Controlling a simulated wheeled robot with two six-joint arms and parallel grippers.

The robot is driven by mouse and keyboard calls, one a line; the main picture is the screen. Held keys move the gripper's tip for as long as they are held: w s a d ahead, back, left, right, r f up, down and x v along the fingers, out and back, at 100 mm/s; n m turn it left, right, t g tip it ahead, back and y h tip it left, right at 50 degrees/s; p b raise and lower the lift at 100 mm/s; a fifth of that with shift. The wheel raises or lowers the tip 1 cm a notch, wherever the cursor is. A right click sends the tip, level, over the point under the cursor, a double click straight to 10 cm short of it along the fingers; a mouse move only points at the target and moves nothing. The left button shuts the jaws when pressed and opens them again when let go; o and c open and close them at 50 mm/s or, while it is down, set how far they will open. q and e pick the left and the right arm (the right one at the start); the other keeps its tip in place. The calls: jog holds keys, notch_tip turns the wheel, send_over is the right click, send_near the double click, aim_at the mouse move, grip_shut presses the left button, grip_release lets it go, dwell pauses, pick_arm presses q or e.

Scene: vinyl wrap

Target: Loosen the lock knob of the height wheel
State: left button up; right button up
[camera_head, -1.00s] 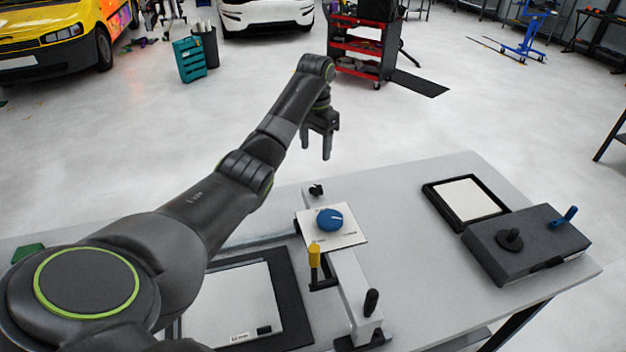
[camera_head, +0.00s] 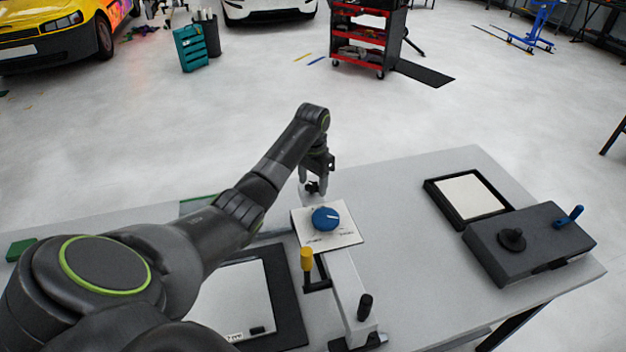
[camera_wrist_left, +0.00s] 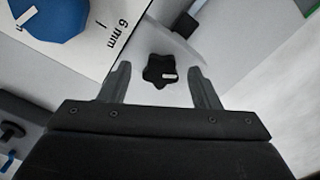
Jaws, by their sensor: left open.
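The small black star-shaped lock knob (camera_wrist_left: 162,71) shows in the left wrist view between and just beyond the two fingertips. In the head view the lock knob (camera_head: 312,187) sits at the far end of the light bar, partly hidden by my gripper. My left gripper (camera_head: 313,186) is open, pointing down over it; in the wrist view its fingers (camera_wrist_left: 161,80) stand on either side of the knob, with gaps showing. The blue height wheel (camera_head: 326,218) sits on a white dial plate (camera_head: 346,237) nearer me. My right gripper is not in view.
A yellow-topped handle (camera_head: 307,259) and a black handle (camera_head: 365,303) stand along the bar. A dark box (camera_head: 530,243) with a black knob and blue lever, and a black-framed tray (camera_head: 490,212), lie at the right. The table between is clear.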

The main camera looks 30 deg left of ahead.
pick_arm(q)
jog(key=c, duration=1)
jog(key=n, duration=0.4)
jog(key=shift+n, duration=0.3)
jog(key=n, duration=0.9)
jog(key=shift+n, duration=2.1)
jog(key=shift+a, duration=0.1)
jog(key=o, duration=1)
